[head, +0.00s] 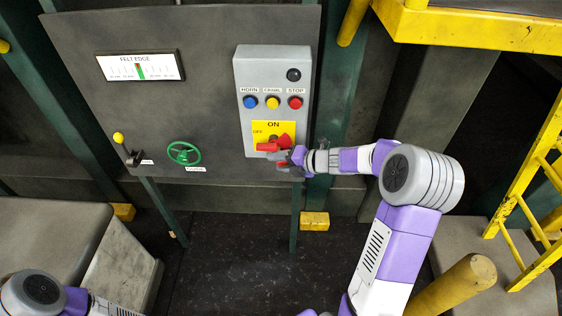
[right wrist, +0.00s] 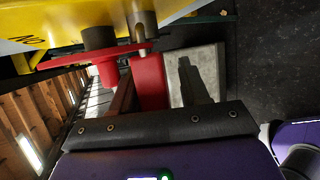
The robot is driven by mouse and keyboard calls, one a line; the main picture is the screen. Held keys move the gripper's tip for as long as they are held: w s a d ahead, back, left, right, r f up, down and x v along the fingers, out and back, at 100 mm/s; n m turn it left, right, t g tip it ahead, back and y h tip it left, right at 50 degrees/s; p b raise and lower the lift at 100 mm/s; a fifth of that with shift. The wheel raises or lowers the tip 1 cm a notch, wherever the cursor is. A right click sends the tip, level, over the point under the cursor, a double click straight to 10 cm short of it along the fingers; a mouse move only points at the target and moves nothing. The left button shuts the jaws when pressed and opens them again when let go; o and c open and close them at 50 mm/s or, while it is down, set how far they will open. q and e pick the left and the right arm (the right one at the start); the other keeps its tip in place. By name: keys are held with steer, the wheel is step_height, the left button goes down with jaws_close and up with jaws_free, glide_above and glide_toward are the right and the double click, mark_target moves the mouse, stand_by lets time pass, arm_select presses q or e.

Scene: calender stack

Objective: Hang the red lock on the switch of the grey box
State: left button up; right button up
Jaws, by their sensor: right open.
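The grey box (head: 273,68) is on the dark panel, with a yellow ON/OFF plate (head: 260,127) low on it. The red switch (head: 286,141) sticks out from this plate; its red plate and knob (right wrist: 104,72) show in the right wrist view. The red lock (right wrist: 148,84) hangs by the switch, its metal shackle (right wrist: 141,38) at the edge of the switch's red plate. I cannot tell for sure whether the shackle passes through it. My right gripper (right wrist: 157,92) is open, its fingers on either side of the lock body. My left gripper is out of view.
The panel (head: 110,110) also carries a gauge (head: 140,66), a green handwheel (head: 184,153) and a yellow-knobbed lever (head: 122,143). Blue, yellow and red buttons sit above the switch. A yellow ladder (head: 535,190) stands at the right. The dark floor (head: 240,275) in front is clear.

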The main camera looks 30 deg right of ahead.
steer(key=shift+w+a+r, duration=0.15)
steer(key=shift+a+r, duration=0.1)
steer(key=shift+r, duration=0.25)
steer(key=shift+o, duration=0.3)
steer(key=shift+s+a+f+b, duration=0.2)
steer(key=shift+s+a+b, duration=0.05)
steer(key=shift+s+b, duration=0.1)
steer(key=shift+o, duration=0.3)
steer(key=shift+s+a, duration=0.1)
steer(key=shift+s, duration=0.1)
steer(key=shift+o, duration=0.7)
steer(key=shift+s+a+r+b, duration=0.1)
steer(key=shift+s+a+b, duration=0.35)
steer(key=shift+s, duration=0.45)
steer(key=shift+s+a+f+b, duration=0.15)
steer(key=shift+s+a+b, duration=0.25)
steer(key=shift+s, duration=0.45)
steer(key=shift+s+a+f+b, duration=0.1)
steer(key=shift+s+a+b, duration=0.1)
steer(key=shift+s+a, duration=0.45)
steer(key=shift+s+d, duration=0.15)
